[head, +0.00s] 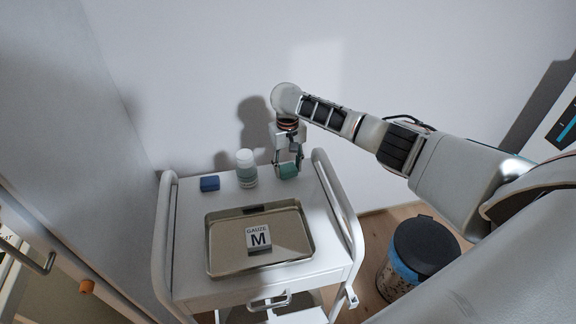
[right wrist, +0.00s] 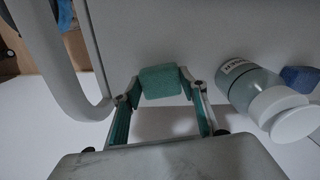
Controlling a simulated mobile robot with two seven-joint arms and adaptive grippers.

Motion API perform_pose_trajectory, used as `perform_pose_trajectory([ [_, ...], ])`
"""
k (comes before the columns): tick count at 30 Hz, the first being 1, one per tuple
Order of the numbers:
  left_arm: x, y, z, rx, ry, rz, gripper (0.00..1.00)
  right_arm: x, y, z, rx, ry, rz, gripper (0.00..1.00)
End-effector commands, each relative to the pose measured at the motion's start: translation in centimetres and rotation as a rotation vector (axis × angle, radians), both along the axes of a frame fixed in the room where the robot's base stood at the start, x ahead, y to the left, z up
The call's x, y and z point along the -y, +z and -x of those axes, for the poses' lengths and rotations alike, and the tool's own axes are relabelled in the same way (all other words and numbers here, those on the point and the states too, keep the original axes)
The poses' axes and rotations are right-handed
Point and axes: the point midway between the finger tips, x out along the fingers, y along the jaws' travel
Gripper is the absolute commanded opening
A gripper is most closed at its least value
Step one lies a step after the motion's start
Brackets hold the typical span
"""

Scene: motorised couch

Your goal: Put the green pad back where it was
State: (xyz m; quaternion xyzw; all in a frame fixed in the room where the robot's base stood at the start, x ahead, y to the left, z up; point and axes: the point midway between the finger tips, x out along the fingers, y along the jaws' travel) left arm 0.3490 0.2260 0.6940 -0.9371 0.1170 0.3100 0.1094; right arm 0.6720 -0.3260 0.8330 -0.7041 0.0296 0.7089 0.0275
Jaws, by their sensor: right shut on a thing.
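The green pad (head: 288,171) is at the back right of the white cart's top in the head view. My right gripper (head: 289,163) reaches down over it and is shut on it. In the right wrist view the green pad (right wrist: 162,82) sits between the two fingertips of my right gripper (right wrist: 165,90). I cannot tell whether the pad touches the cart top or hangs just above it. My left gripper is not in view.
On the white cart (head: 191,208), a white-capped bottle (head: 247,169) stands just left of the pad, with a blue pad (head: 210,183) further left. A metal tray (head: 221,263) holds a gauze box (head: 259,239). A bin (head: 411,256) stands right of the cart.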

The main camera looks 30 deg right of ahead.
Motion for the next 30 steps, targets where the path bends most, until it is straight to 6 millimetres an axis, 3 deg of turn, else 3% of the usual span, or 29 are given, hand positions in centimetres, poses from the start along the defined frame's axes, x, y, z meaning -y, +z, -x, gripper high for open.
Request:
perform_pose_trajectory([
  [11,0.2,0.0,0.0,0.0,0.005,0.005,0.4,0.0,0.0,0.0,0.0,0.0,0.0,0.25],
  [12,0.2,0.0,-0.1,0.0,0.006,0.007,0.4,0.0,0.0,0.0,0.0,0.0,0.0,0.47],
  [14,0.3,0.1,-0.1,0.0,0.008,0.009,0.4,0.0,0.0,0.0,0.0,0.0,0.0,0.62],
  [25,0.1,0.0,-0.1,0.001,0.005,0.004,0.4,0.0,0.2,0.0,0.0,-0.001,0.0,0.62],
  [30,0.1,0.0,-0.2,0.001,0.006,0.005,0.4,0.0,2.0,-0.1,0.003,-0.001,-0.001,0.62],
])
